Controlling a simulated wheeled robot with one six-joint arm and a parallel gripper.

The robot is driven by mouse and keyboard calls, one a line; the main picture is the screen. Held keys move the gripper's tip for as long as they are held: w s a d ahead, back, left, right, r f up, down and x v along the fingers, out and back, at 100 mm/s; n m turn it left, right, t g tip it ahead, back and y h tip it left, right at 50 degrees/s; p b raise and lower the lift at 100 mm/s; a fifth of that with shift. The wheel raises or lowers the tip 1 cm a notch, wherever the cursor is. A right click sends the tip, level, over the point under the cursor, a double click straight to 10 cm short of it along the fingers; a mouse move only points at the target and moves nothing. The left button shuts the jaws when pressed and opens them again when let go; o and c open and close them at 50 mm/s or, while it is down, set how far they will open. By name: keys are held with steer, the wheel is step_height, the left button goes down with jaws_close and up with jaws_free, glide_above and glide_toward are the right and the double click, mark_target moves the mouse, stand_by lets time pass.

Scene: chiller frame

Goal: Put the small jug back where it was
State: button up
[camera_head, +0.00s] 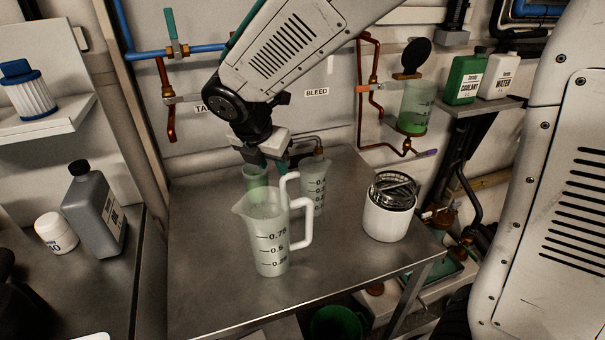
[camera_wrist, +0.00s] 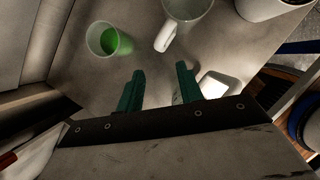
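A pale graduated jug (camera_head: 315,190) stands upright at the back of the steel table; it looks smaller than the large jug (camera_head: 266,240) in front. A handle shows at its left side. A jug with a handle (camera_wrist: 188,10) shows at the top of the wrist view; I cannot tell surely which one it is. A clear cup with green liquid (camera_head: 256,184) stands behind the large jug and shows in the wrist view (camera_wrist: 108,40). My gripper (camera_head: 270,162) is over the table's back part, fingers apart and empty in the wrist view (camera_wrist: 160,88).
A white canister (camera_head: 388,222) with metal parts stands at the table's right. The steel table (camera_head: 205,270) is bare at front left. Pipes and a labelled wall panel (camera_head: 318,92) stand behind. Coolant and water bottles (camera_head: 466,78) stand on a shelf at right.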

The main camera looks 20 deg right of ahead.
steer(key=s+d+r+m+g, duration=0.1)
steer(key=s+d+r+m, duration=0.5)
steer(key=s+d+m, duration=0.45)
steer(key=s+d+m+g+y, duration=0.1)
steer(key=s+d+m+y, duration=0.2)
steer(key=s+m, duration=1.3)
steer(key=shift+r+m, duration=0.35)
steer(key=shift+r, duration=0.1)
steer(key=shift+d, duration=0.1)
